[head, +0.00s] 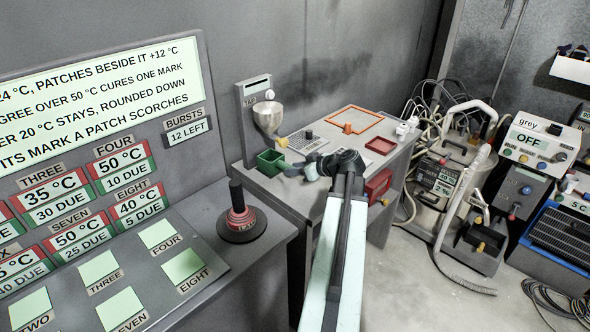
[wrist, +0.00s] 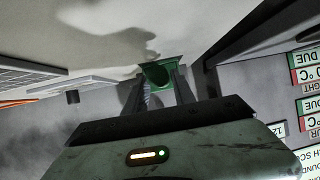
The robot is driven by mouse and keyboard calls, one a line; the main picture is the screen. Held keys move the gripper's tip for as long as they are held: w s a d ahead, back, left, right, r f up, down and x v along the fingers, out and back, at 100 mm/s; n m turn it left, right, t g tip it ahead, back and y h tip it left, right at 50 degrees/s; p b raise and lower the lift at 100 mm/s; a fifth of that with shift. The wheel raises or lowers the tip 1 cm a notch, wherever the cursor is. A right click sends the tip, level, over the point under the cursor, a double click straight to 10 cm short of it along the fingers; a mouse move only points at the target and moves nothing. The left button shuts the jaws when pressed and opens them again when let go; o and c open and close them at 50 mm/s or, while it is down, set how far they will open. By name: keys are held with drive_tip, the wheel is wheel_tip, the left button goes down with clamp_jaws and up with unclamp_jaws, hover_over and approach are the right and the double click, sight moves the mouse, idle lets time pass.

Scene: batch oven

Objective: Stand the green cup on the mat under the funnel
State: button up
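In the wrist view the green cup (wrist: 160,62) is at the ends of my two fingers. My gripper (head: 300,169) reaches the cup from the right; it also shows in the wrist view (wrist: 164,80). The fingers are spread about as wide as the cup, and I cannot tell whether they press on it. The funnel hangs on a grey wall panel, its yellow spout pointing down. I cannot clearly make out the mat.
A grey grid plate (head: 296,141), an orange outlined frame (head: 368,113) and a red tray (head: 381,146) lie on the bench. A panel with a dark lever (head: 238,212) stands front left. Machines and hoses (head: 450,180) stand on the right, with floor between.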

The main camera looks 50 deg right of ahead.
drive_tip(key=shift+o, duration=1.3)
drive_tip(key=p+v, duration=0.3)
drive_tip(key=v, duration=0.4)
drive_tip(key=shift+w+r, duration=0.15)
drive_tip(key=shift+s+r+p, duration=0.15)
drive_tip(key=shift+s+p, duration=0.25)
drive_tip(key=shift+s, duration=0.1)
